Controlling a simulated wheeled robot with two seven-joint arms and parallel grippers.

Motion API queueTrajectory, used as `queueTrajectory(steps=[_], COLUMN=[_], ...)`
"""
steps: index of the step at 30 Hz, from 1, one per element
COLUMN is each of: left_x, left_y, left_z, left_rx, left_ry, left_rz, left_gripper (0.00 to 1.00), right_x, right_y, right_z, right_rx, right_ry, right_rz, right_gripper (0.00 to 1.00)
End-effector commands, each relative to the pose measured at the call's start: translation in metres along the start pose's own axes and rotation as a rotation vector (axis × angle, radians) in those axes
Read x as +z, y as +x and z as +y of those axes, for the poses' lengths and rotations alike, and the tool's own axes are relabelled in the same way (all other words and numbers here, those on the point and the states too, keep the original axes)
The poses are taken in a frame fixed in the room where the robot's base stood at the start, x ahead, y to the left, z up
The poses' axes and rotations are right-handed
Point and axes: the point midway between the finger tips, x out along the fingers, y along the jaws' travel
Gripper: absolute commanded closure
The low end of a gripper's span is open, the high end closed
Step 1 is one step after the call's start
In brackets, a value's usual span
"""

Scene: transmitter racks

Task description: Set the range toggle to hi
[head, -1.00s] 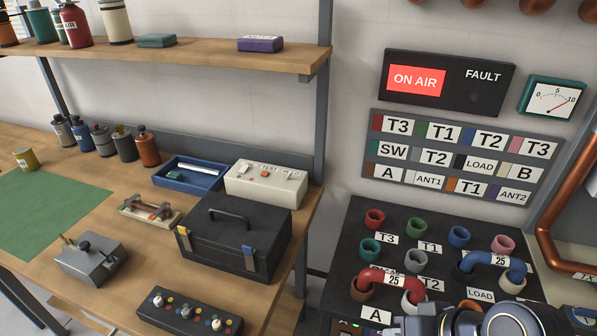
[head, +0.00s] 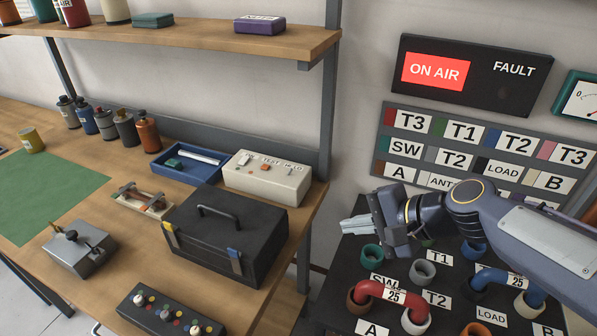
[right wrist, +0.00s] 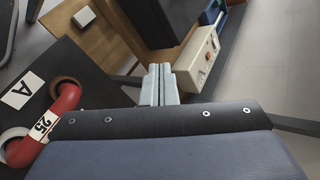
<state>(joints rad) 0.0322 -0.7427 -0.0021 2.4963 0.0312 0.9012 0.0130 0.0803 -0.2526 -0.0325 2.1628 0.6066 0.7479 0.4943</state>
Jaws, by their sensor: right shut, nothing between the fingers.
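The cream test box (head: 262,186) stands at the bench's right end, behind the black case. Small switches, an orange button (head: 264,167) and lettering that seems to read TEST and HI LO are on its top. The range toggle's position is too small to tell. The box also shows in the right wrist view (right wrist: 196,62), beyond the fingertips. My right gripper (head: 346,226) is shut and empty, pointing left, over the black socket panel and apart from the box. Its closed fingers show in the right wrist view (right wrist: 161,70). My left gripper is not in view.
The black case (head: 225,235) with a raised handle stands close in front of the box. A blue tray (head: 165,175) is left of it. A shelf post (head: 325,130) rises behind the bench edge. The socket panel (head: 350,265) carries red (head: 395,288) and blue links.

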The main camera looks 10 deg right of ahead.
Motion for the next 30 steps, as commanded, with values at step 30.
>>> queueTrajectory(steps=[30], left_x=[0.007], left_y=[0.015], left_z=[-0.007], left_rx=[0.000], left_ry=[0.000], left_rz=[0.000], left_gripper=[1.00], right_x=[-0.148], right_y=[0.117], right_z=[-0.081], right_rx=[-0.285], right_ry=[1.198], right_rz=[-0.079], right_gripper=[1.00])
